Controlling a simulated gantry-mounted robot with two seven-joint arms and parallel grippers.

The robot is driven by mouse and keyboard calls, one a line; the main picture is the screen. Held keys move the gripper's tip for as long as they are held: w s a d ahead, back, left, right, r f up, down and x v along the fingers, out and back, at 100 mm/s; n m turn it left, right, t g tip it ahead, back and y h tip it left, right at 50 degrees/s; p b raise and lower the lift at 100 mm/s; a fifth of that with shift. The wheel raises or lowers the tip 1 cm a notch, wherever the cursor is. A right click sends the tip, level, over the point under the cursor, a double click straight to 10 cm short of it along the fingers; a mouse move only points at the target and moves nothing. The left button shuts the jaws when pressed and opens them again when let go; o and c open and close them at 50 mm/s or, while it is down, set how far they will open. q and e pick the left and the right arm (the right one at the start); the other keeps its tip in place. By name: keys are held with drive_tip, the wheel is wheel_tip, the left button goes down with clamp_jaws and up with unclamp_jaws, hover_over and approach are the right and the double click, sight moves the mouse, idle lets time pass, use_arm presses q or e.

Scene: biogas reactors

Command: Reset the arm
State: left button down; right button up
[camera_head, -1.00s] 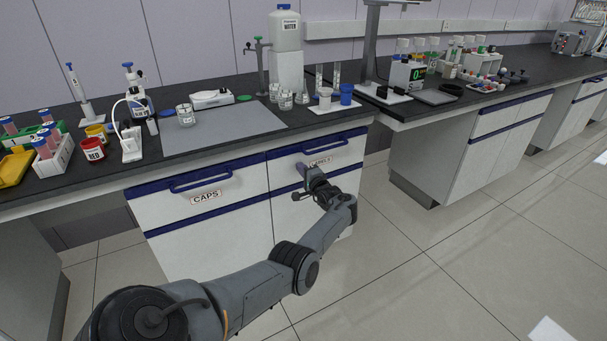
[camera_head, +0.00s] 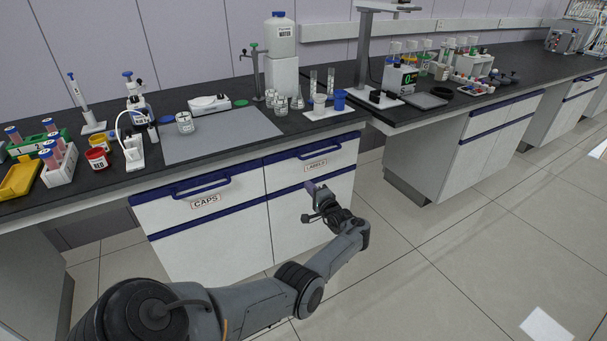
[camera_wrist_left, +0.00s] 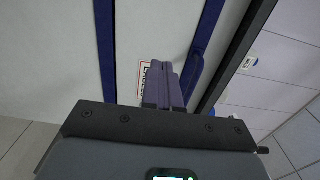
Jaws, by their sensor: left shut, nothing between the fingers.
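My left gripper (camera_head: 311,188) is in the head view, in front of the lower cabinet and below the drawer labelled LABELS (camera_head: 315,165). In the left wrist view its purple-grey fingers (camera_wrist_left: 169,84) are together with nothing between them. They overlap part of the LABELS tag (camera_wrist_left: 147,82) in that view. The drawer's blue handle (camera_head: 318,151) is above the gripper in the head view, and the drawer looks shut. My right gripper shows in neither view.
The CAPS drawer (camera_head: 205,202) is left of the gripper and looks shut. The black bench top (camera_head: 95,188) above carries a grey mat (camera_head: 222,134), a water container (camera_head: 281,42), tube racks and beakers. The tiled floor (camera_head: 440,255) on the right is clear.

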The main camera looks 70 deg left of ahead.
use_arm(q)
drive_tip(key=s+d+f+m+t+y+p, duration=0.1)
drive_tip(key=s+d+f+m+p, duration=0.3)
drive_tip(key=s+p, duration=0.45)
drive_tip(key=d+r+m+t+h+p, duration=0.1)
drive_tip(key=d+r+t+h+p, duration=0.2)
drive_tip(key=d, duration=0.8)
drive_tip(key=w+d+m+t+h+p, duration=0.15)
drive_tip(key=d+t+h+p, duration=0.35)
drive_tip(key=d, duration=0.6)
drive_tip(key=d+r+m+t+h+p, duration=0.25)
drive_tip(key=d+h, duration=0.25)
drive_tip(key=d, duration=0.7)
drive_tip(key=s+d+r+n+g+h+p, duration=0.1)
drive_tip(key=s+d+r+h, duration=0.15)
drive_tip(key=d+r, duration=0.4)
drive_tip(key=s+d+r+n+g+h, duration=0.1)
drive_tip(key=d+r+h, duration=0.2)
drive_tip(key=d, duration=0.7)
drive_tip(key=s+d+r+n+g, duration=0.2)
drive_tip(key=s+g, duration=0.1)
drive_tip(key=s, duration=0.3)
wheel_tip(320, 180, up, 38)
drive_tip(key=p, duration=3.8)
drive_tip(key=shift+w+a+n, duration=0.2)
drive_tip(key=shift+w+n, duration=0.15)
drive_tip(key=shift+n, duration=0.05)
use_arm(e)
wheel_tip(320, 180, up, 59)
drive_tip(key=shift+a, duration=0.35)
